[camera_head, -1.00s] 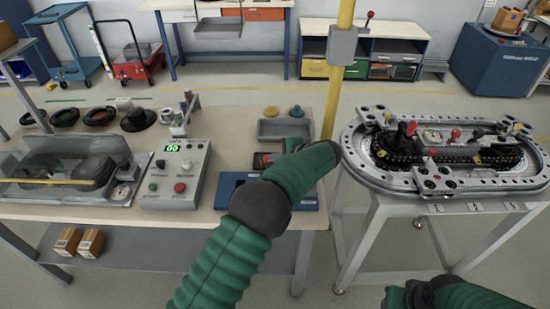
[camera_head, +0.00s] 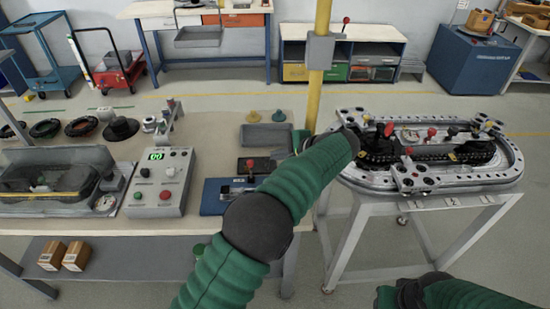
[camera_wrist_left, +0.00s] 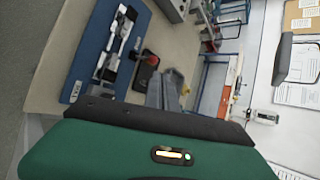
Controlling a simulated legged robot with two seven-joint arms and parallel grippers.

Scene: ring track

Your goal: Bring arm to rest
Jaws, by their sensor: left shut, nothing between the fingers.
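My left arm (camera_head: 248,225) rises from the bottom middle in the head view. Its green forearm (camera_head: 318,170) slants up to the right, between the workbench and the ring track. My left gripper (camera_head: 301,140) is mostly hidden behind the forearm; only a small dark part shows beside the bench's right end. It is shut and empty. The wrist view shows a green arm housing (camera_wrist_left: 150,155) across the bottom, with the blue plate beyond it. My right arm (camera_head: 455,292) shows at the bottom right; its gripper is out of view.
The ring track (camera_head: 440,183) stands on a grey stand right of the forearm. A yellow post (camera_head: 319,80) rises behind the bench's right edge. On the workbench (camera_head: 215,130) are a control box (camera_head: 161,190), a blue plate (camera_head: 212,196) and a grey tray (camera_head: 265,137).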

